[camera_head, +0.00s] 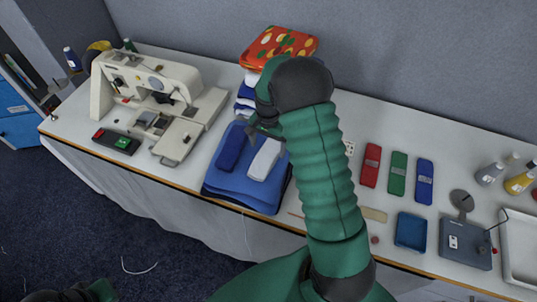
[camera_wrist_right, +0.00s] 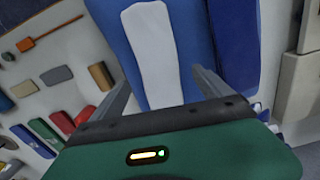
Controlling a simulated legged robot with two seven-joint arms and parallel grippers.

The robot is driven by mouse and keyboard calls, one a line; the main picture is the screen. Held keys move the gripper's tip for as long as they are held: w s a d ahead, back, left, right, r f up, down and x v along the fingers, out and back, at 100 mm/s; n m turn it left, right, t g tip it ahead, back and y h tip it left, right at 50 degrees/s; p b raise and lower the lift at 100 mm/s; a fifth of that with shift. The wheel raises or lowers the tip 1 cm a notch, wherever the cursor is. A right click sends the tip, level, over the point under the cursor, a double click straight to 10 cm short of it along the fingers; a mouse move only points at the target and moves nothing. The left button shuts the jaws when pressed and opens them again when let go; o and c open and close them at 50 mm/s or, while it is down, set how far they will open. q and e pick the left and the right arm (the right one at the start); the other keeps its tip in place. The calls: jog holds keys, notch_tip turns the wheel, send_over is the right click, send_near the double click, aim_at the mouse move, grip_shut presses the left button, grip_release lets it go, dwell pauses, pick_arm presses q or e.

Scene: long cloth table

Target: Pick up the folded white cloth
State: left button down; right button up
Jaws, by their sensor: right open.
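The folded white cloth (camera_head: 265,160) is a narrow strip lying on a stack of blue cloth (camera_head: 235,187), beside a folded dark blue cloth (camera_head: 231,147). My right gripper (camera_head: 262,131) hangs just above the far end of the white cloth, its fingers partly hidden by my green arm. In the right wrist view, the white cloth (camera_wrist_right: 157,52) runs between the two open fingers of my right gripper (camera_wrist_right: 160,78), with nothing gripped. The cloth's near end there is hidden behind the gripper body. My left gripper's fingers do not show.
A sewing machine (camera_head: 150,90) stands left of the stack. Behind is a pile of folded cloth topped by an orange patterned piece (camera_head: 279,47). Right of my arm lie red (camera_head: 371,165), green (camera_head: 397,173) and blue (camera_head: 424,181) items and a blue tray (camera_head: 410,231).

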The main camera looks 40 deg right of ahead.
aim_at(267, 153)
notch_tip(267, 153, down, 3)
jog(key=shift+s+f, duration=0.1)
jog(key=shift+s, duration=0.05)
jog(key=shift+a+f, duration=0.25)
jog(key=shift+f, duration=0.15)
jog(key=shift+r, duration=0.1)
jog(key=c, duration=1.5)
jog(key=shift+c, duration=0.2)
